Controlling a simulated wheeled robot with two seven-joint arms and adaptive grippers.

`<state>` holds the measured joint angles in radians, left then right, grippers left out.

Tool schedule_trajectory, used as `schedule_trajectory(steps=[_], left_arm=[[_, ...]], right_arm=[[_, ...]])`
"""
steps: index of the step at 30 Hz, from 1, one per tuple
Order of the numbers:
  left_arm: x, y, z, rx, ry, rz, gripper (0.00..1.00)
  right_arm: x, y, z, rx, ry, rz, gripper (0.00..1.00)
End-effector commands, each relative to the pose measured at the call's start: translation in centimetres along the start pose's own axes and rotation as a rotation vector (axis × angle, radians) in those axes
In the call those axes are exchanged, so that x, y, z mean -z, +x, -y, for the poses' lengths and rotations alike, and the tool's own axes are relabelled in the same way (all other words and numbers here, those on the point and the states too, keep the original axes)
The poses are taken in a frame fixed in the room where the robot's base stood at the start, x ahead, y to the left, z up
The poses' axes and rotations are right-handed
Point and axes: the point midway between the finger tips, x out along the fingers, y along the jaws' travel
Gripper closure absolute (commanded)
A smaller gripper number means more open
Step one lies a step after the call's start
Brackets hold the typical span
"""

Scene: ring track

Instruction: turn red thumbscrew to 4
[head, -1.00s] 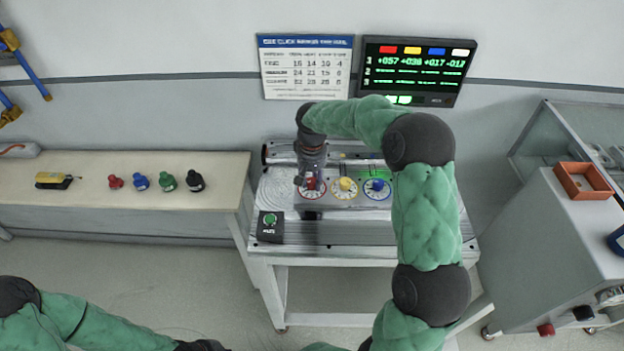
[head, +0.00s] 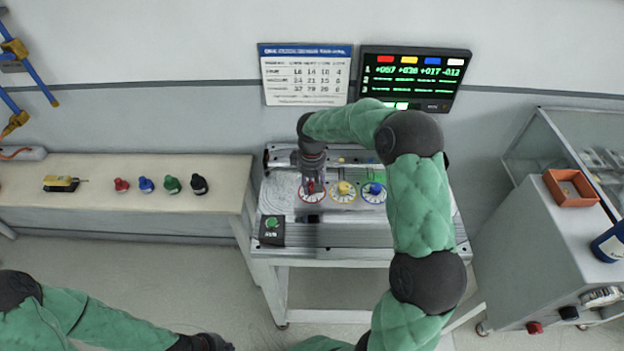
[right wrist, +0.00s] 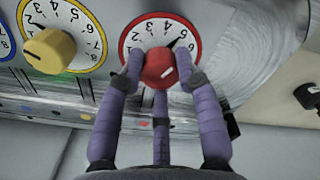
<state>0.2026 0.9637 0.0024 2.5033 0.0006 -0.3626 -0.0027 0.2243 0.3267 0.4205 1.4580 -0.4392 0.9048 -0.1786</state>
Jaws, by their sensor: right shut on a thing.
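The red thumbscrew (right wrist: 159,68) sits at the centre of a white dial with a red rim (right wrist: 126,44) and printed numbers. My right gripper (right wrist: 158,78) is shut on it, with fingers on both sides and one below. In the head view the red thumbscrew (head: 311,187) is partly covered by my right gripper (head: 312,178). My left arm is at the lower left, and its gripper (head: 212,343) is cut off by the bottom edge.
A yellow knob (head: 343,188) and a blue knob (head: 374,189) are right of the red dial. A green button box (head: 272,230) stands at the bench's front left. The display (head: 415,78) and a printed chart (head: 305,75) hang behind.

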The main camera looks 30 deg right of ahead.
Motion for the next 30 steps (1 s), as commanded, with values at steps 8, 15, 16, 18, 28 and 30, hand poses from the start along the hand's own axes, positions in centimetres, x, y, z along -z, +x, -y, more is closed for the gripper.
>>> schedule_trajectory(steps=[8, 15, 16, 18, 28, 30], left_arm=[[-0.1, -2.0, -0.7, 0.0, 0.0, 0.0, 1.0], [-0.1, -2.9, -1.0, 0.0, 0.0, 0.0, 1.0], [-0.1, -2.9, -1.1, 0.0, 0.0, 0.0, 1.0], [-0.1, -3.1, -1.1, 0.0, 0.0, 0.0, 1.0], [-0.1, -3.4, -1.2, 0.0, 0.0, 0.0, 1.0], [-0.1, -3.4, -1.2, 0.0, 0.0, 0.0, 1.0]], right_arm=[[0.0, -0.2, 0.1, 0.001, -0.24, 0.0, 0.99], [0.1, -0.2, 0.0, 0.0, -0.392, -0.001, 0.99], [0.1, -0.1, 0.0, 0.0, -0.405, -0.002, 0.99], [0.1, -0.1, 0.0, 0.0, -0.434, -0.002, 0.99], [0.1, 0.0, 0.0, -0.001, -0.497, -0.002, 0.99], [0.1, 0.0, 0.0, -0.001, -0.499, -0.002, 0.99]])
